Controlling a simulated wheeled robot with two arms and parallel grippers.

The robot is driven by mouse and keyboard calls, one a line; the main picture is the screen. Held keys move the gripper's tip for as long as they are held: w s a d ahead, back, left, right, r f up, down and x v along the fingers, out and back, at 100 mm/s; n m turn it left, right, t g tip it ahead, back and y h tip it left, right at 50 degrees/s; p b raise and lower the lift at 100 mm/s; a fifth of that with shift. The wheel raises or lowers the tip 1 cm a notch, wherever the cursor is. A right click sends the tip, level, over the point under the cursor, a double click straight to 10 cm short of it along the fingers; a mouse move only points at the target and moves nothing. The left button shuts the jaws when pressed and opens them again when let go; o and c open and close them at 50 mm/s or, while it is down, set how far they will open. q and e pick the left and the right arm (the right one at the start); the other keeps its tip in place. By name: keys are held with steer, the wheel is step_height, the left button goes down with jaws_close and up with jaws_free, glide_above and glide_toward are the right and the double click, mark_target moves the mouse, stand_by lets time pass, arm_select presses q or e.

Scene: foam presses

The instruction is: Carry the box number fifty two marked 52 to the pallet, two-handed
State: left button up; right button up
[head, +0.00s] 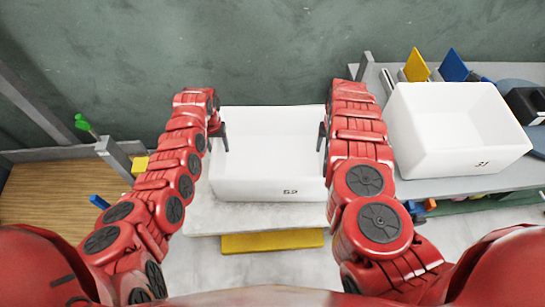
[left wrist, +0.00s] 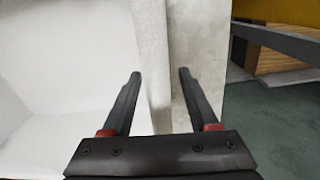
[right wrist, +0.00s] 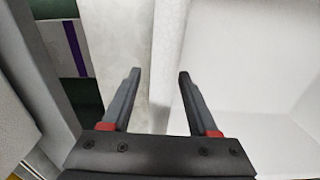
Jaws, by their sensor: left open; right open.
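The white open box marked 52 (head: 270,180) sits upright on a pale stone-like surface (head: 200,218) in the middle of the head view; it looks empty. My left gripper (head: 218,135) is open at its left wall. In the left wrist view its fingers (left wrist: 158,75) lie either side of the box's wall rim (left wrist: 152,50). My right gripper (head: 322,137) is open at the right wall. In the right wrist view its fingers (right wrist: 160,73) also lie either side of the rim (right wrist: 170,45). I cannot identify the pallet for certain; a wooden surface (head: 50,195) shows at the left.
Another white box (head: 470,160), its number seemingly 31, stands on a grey table (head: 440,187) at the right, with yellow (head: 417,65) and blue (head: 453,65) pieces behind it. A grey post (head: 115,158) stands left of my left arm. A green wall is behind.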

mark_target(215, 140)
arm_select(q)
jaws_close()
arm_select(e)
jaws_close()
